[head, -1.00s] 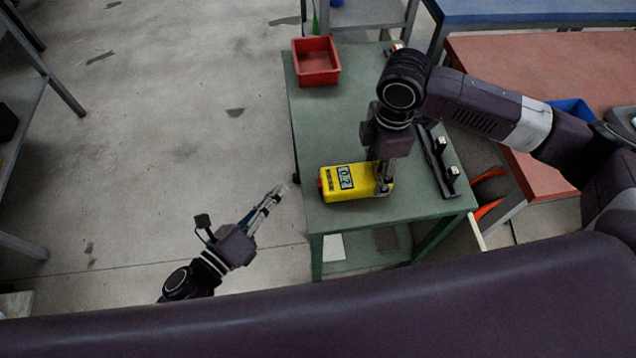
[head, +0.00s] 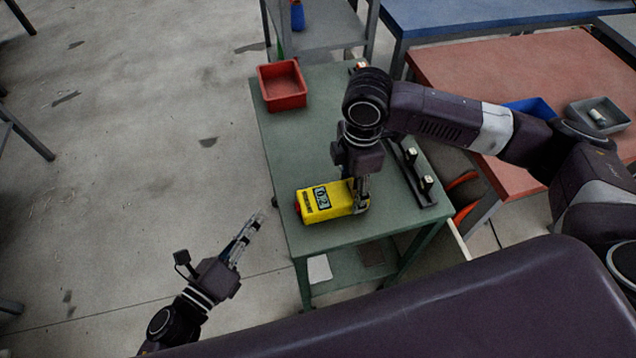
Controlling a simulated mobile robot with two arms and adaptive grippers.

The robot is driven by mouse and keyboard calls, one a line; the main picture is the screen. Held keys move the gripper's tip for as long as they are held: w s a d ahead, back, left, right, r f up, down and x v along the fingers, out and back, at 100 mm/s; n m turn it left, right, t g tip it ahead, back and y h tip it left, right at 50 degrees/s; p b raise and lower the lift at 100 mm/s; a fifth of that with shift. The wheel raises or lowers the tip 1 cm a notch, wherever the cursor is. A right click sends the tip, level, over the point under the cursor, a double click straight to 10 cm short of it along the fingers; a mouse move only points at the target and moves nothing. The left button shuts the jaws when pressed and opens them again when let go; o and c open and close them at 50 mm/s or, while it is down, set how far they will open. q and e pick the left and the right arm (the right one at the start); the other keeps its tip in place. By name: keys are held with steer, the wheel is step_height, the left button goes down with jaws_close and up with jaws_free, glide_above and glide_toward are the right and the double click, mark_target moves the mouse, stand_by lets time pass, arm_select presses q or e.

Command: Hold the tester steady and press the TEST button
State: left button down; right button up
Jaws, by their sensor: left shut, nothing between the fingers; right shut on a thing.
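The yellow tester (head: 318,204) lies on the green table (head: 297,150) near its front edge. It has a dark display panel on top and a red part at its left end. No TEST button can be made out by its label. My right gripper (head: 361,205) reaches down from above and is shut on the tester's right end. My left gripper (head: 257,219) is shut and empty. It hangs over the floor to the left of the table, apart from the tester, with its fingers pointing up and right.
A red bin (head: 282,87) stands at the table's far left corner. A black rail (head: 412,173) with light-topped posts lies along the right side. A red-topped bench (head: 530,75) stands to the right with a grey tray (head: 598,116). The table's middle left is clear.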

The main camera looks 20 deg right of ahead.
stand_by(0.5)
steer(key=o, duration=1.5)
step_height(320, 180, up, 12)
steer(key=shift+r, duration=0.1)
